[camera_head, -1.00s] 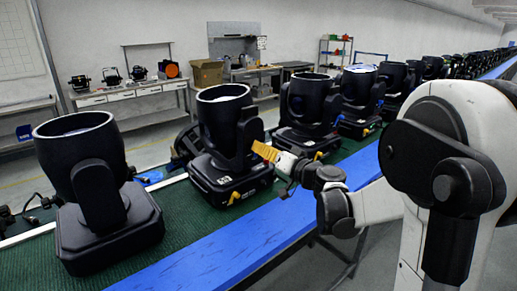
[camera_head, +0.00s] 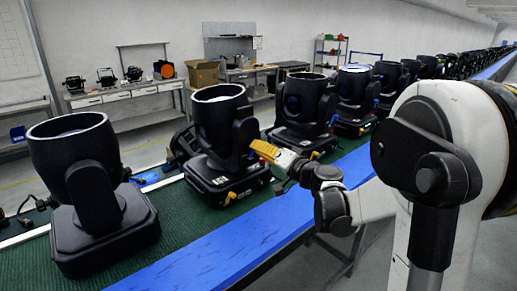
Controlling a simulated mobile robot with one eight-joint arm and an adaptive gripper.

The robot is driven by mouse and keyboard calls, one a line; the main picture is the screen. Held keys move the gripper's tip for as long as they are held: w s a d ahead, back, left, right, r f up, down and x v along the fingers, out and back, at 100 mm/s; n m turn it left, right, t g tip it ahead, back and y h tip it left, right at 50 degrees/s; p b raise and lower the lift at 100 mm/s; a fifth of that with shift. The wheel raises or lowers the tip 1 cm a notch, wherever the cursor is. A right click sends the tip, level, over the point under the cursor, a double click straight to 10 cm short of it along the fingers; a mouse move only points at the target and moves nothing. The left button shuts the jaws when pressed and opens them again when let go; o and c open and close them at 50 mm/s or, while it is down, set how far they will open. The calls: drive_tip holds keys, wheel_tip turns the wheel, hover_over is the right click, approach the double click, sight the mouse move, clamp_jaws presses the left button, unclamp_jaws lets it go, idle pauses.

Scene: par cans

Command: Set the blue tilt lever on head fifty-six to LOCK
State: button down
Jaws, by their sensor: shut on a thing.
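The moving head (camera_head: 222,130) that my gripper touches is black, with a round open top, and stands second from the left on the green belt. A small white label (camera_head: 221,181) on its base is too small to read. My gripper (camera_head: 257,149), with orange-yellow fingers, is shut at the right side of this head's yoke. The blue tilt lever there is hidden behind the fingers; neighbouring heads show blue levers (camera_head: 333,120) at the same place. A yellow lever (camera_head: 231,197) sits low on the front of the base.
Another black head (camera_head: 72,150) stands at the near left, and a row of heads (camera_head: 303,100) runs back to the right. A blue rail (camera_head: 215,250) edges the belt (camera_head: 190,215) in front. Benches with equipment (camera_head: 125,93) stand along the back wall.

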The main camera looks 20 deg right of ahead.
drive_tip(key=c, duration=1.4)
unclamp_jaws()
drive_tip(key=shift+s, duration=0.1)
drive_tip(key=v, duration=1.2)
